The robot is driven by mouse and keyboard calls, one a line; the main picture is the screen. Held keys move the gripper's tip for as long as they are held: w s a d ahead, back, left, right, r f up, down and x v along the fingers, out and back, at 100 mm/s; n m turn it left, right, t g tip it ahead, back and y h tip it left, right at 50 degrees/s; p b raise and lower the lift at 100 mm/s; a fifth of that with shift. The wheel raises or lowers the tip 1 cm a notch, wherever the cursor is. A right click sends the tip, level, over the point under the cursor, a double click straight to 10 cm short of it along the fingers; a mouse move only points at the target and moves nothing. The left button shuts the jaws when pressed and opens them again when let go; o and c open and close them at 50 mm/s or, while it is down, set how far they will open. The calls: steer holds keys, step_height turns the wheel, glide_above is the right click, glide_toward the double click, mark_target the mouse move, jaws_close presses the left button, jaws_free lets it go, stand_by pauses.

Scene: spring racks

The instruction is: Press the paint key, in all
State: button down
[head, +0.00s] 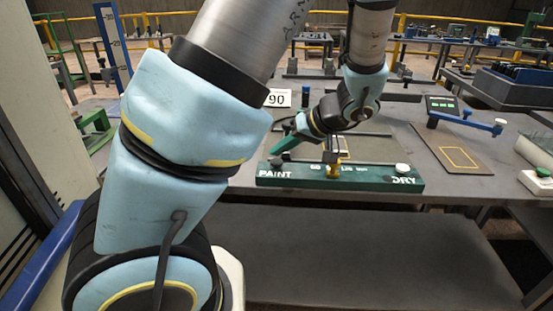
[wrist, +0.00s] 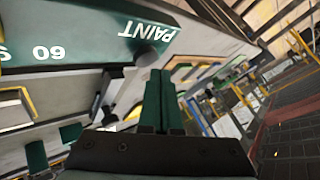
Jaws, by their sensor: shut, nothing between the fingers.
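The green bar (head: 345,177) lies along the front of the bench, with PAINT lettered at its left end and DRY at its right. In the head view the paint key is largely hidden by my gripper (head: 280,147), whose green fingers slant down over the PAINT end. In the wrist view the paint key (wrist: 146,56) is a round grey knob beside the PAINT lettering. My gripper (wrist: 160,72) is shut and empty, its fingertips close to that key. I cannot tell whether they touch. A pale round key (head: 402,168) stands at the DRY end.
A brass-coloured post (head: 333,168) stands at the bar's middle. A display with green digits (head: 442,105) and a mat with a yellow outline (head: 458,158) are at the right. My arm covers the left of the head view.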

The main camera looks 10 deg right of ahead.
mark_target(280, 163)
steer(key=shift+r, duration=0.1)
steer(key=shift+r+p, duration=1.65)
steer(key=shift+r, duration=0.8)
steer(key=shift+f, duration=0.1)
steer(key=s+a+m+g+h, duration=0.1)
steer(key=s+a+h, duration=0.2)
steer(key=a, duration=0.4)
steer(key=s+a+m+g+h, duration=0.2)
steer(key=s+a+h, duration=0.1)
steer(key=a, duration=0.3)
steer(key=shift+s+a+g+h, duration=0.3)
steer(key=shift+s+a+h, duration=0.1)
steer(key=shift+h, duration=0.5)
